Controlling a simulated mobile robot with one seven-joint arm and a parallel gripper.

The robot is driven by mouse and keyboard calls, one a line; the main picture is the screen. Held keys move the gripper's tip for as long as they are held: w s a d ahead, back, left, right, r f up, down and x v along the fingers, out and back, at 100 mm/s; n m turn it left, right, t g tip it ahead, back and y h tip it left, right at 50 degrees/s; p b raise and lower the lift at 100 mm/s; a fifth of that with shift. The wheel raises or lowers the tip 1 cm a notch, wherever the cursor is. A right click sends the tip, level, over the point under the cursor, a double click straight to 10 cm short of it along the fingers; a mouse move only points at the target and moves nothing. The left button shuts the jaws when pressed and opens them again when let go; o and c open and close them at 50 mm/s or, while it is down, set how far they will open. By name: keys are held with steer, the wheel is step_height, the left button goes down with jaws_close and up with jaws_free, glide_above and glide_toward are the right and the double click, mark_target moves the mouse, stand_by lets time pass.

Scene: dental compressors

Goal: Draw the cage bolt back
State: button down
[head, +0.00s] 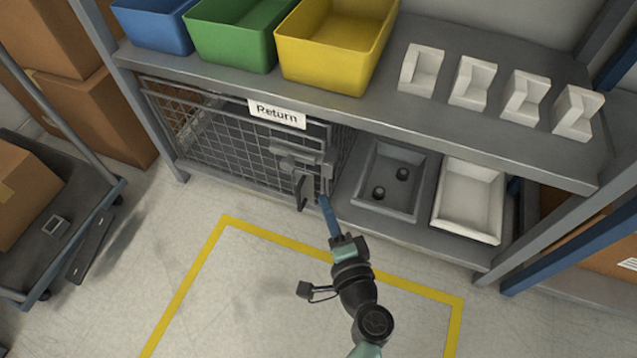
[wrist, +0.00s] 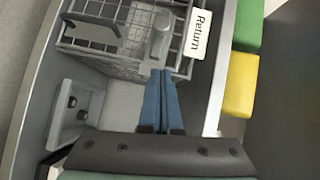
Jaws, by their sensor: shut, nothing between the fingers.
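The wire cage (head: 215,135) stands under the shelf, with a "Return" label (head: 277,113) above its front. The grey cage bolt (head: 297,158) lies across the right end of the cage front, with a dark grey piece (head: 304,190) hanging below it. In the wrist view a grey bolt part (wrist: 160,38) shows just beyond the fingertips. My gripper (head: 324,200) has long blue fingers, shut together and empty. In the head view the tips are just right of the hanging piece; I cannot tell if they touch it. The wrist view shows the closed fingers (wrist: 162,74) pointing at the cage.
A grey tray (head: 381,205) with two dark round pieces and a white tray (head: 468,208) sit right of the cage. Blue, green and yellow bins (head: 320,55) and several white blocks stand on the shelf above. A loaded trolley (head: 60,240) is at left. The yellow-marked floor is clear.

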steer(key=shift+v, duration=1.4)
